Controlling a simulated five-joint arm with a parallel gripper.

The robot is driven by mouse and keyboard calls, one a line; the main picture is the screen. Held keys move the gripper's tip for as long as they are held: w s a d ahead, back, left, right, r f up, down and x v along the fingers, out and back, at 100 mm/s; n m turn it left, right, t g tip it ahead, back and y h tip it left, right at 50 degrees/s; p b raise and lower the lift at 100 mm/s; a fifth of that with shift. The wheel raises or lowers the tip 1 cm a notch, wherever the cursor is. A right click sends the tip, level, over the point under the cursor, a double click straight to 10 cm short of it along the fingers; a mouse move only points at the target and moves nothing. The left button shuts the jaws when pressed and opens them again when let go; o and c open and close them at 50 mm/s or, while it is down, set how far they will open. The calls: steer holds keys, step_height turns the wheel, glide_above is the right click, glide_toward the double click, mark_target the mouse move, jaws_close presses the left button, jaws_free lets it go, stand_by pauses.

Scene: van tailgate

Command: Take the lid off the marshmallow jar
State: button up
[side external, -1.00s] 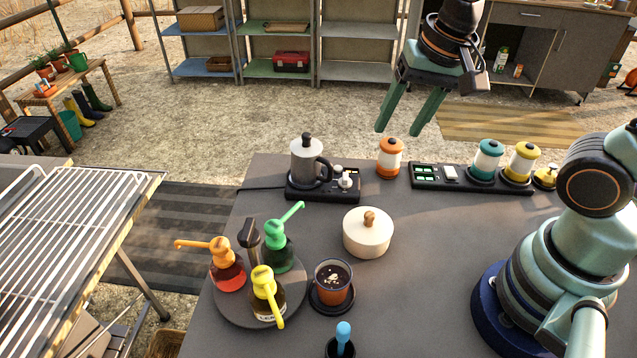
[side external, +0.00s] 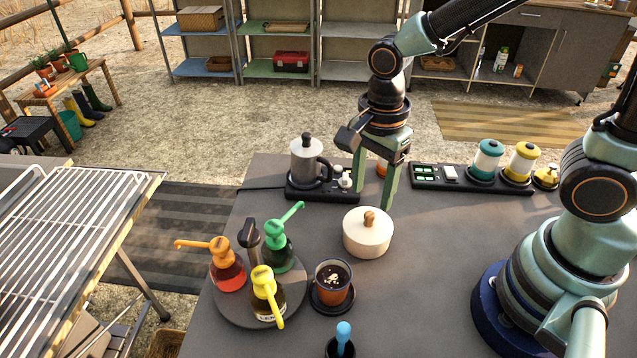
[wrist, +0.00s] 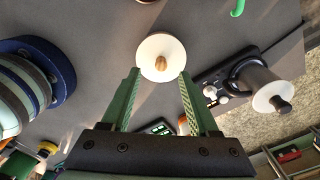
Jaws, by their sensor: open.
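A cream-white round jar (side external: 367,240) with a lid and a wooden knob (side external: 369,218) stands upright on the grey table, its lid on. I take it for the marshmallow jar, though no label shows. My gripper (side external: 372,202) points down with its green fingers apart and empty. In the side view its fingertips appear just behind and above the lid. In the wrist view the white lid (wrist: 150,45) and knob (wrist: 161,63) show ahead, between and beyond the fingertips. No contact with the lid is visible. The jar's inside is hidden.
A moka pot (side external: 307,160) on a black base stands behind left. An orange canister (side external: 382,168) is mostly hidden behind my gripper. A cup (side external: 332,284) on a black coaster and a round tray (side external: 222,309) of pump bottles stand front left. Table right of the jar is clear.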

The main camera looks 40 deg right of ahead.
mark_target(370, 214)
steer(key=shift+f, duration=0.75)
steer(key=f, duration=0.2)
steer(key=d+f, duration=0.1)
steer(key=shift+w+f, duration=0.1)
steer(key=shift+f, duration=1.05)
jaws_close()
